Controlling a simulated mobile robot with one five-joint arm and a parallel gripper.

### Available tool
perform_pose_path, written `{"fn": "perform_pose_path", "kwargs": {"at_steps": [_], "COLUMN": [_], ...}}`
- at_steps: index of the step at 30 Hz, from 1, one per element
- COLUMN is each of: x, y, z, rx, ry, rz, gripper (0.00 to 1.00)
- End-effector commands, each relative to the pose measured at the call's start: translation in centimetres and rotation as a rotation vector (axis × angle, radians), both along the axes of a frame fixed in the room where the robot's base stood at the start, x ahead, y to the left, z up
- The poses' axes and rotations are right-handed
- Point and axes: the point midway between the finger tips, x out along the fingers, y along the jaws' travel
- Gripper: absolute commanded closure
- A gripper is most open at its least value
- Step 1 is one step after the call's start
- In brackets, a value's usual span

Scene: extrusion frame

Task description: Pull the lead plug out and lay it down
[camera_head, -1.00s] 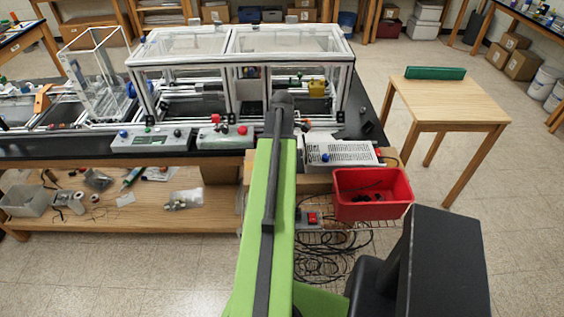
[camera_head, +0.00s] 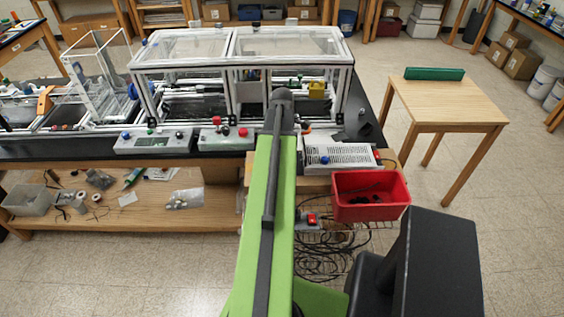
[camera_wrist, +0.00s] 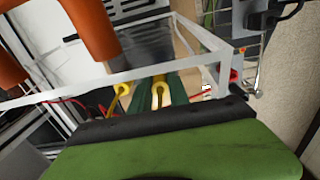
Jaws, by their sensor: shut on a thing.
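In the wrist view my gripper (camera_wrist: 160,88) shows as two dark green fingers reaching out past a dark bar and a green body. The fingers are closed around a yellow part between them, which looks like the lead plug (camera_wrist: 158,97). I cannot tell whether it is still in a socket. A second yellow ringed piece (camera_wrist: 122,90) is just left of the fingers, apart from them. In the head view my arm reaches to the bench front, and its black end hides the gripper and the plug.
White frame bars (camera_wrist: 110,86) cross close around the fingers. Red leads (camera_wrist: 75,102) lie to the left. In the head view a perforated grey box (camera_head: 340,157) and a red bin (camera_head: 371,209) are right of my arm. A wooden table (camera_head: 445,103) has bare room before a green block (camera_head: 434,73).

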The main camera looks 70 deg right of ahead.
Motion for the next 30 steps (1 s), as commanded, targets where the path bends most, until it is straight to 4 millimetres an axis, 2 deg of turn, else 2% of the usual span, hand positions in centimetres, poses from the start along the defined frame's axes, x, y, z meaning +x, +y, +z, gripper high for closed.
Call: {"fn": "perform_pose_path", "kwargs": {"at_steps": [21,30], "x": [0.0,0.0], "y": [0.0,0.0], "z": [3.1,3.1], "rx": [0.0,0.0], "ry": [0.0,0.0], "rz": [-0.001,-0.001], "gripper": [1.0,1.0]}}
